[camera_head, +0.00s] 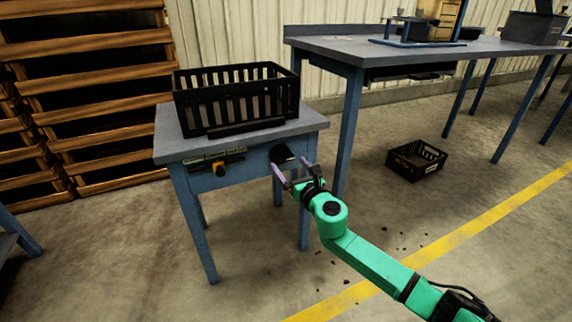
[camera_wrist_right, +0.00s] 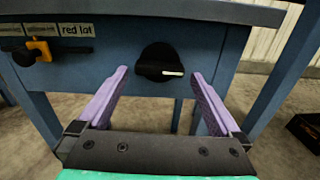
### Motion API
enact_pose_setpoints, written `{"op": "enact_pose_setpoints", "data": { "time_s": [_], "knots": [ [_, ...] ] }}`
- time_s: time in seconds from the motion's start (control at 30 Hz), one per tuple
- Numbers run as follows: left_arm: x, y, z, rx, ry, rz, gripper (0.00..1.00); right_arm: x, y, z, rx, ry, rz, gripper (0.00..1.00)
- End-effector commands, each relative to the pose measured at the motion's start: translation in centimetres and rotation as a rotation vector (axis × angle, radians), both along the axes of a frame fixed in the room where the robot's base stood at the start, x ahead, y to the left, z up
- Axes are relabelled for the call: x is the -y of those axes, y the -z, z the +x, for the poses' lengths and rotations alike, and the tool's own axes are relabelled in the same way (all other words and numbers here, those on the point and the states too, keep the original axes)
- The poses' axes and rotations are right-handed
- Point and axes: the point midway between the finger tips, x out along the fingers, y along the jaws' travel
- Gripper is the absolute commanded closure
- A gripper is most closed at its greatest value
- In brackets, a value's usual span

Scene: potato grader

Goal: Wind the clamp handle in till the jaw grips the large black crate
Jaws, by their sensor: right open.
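The large black crate (camera_head: 236,98) sits upright on the small blue table with a grey top (camera_head: 170,140). A low dark bar, perhaps the jaw (camera_head: 246,126), lies along the crate's front side; I cannot tell whether it touches. The clamp handle is a black round knob (camera_head: 282,154) on the table's front face, and it also shows in the right wrist view (camera_wrist_right: 158,64) with a white mark pointing right. My right gripper (camera_head: 288,172) is open, its purple fingers apart just in front of the knob, with nothing between them. My left gripper is out of view.
A yellow-orange knob (camera_head: 218,169) sits left of the handle under a label strip, where "red lot" is readable. A small black crate (camera_head: 416,160) stands on the floor at right. A long blue bench (camera_head: 340,48) stands behind. Wooden pallets (camera_head: 90,75) stack at left.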

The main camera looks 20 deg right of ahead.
Motion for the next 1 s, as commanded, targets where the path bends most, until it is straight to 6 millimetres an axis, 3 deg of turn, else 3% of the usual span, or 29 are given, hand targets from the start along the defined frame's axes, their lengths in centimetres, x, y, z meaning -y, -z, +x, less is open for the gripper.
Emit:
{"op": "enact_pose_setpoints", "data": {
  "time_s": [0.1, 0.2, 0.47, 0.63, 1.0],
  "knots": [
    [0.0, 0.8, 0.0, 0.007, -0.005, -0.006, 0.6, -0.1, 0.1, 2.1, 0.002, 0.001, 0.002, 0.0],
    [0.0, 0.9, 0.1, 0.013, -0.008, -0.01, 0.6, -0.1, 0.1, 3.0, 0.001, 0.001, 0.002, 0.0],
    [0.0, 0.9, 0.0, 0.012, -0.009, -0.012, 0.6, -0.1, 0.0, 3.2, 0.0, 0.0, 0.002, 0.0],
    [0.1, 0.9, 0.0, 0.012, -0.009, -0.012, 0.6, -0.1, 0.0, 3.2, 0.0, 0.0, 0.002, 0.63],
    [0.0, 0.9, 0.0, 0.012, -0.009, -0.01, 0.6, -0.1, 0.1, 3.2, -0.002, 0.0, 0.054, 0.63]
  ]
}}
